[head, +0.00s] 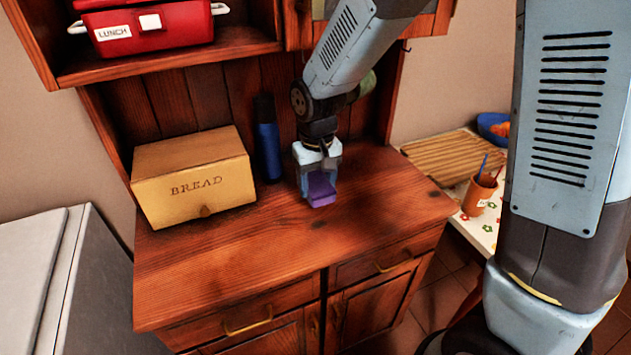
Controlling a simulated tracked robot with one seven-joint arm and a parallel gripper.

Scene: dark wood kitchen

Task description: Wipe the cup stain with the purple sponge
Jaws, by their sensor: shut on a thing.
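The purple sponge (320,190) is at the right-centre of the dark wood counter (250,265), in the head view. My gripper (318,178) points down and is shut on the sponge, with its fingers hiding part of it. The sponge is at or just above the counter top; I cannot tell whether it touches. A small dark spot (227,223) shows on the counter in front of the bread box. I cannot tell whether this spot is the cup stain.
A bread box (195,180) stands at the back left and a blue bottle (268,150) stands left of my gripper. A red lunch box (150,28) sits on the shelf above. The front of the counter is clear. A side table at right holds an orange cup (478,197).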

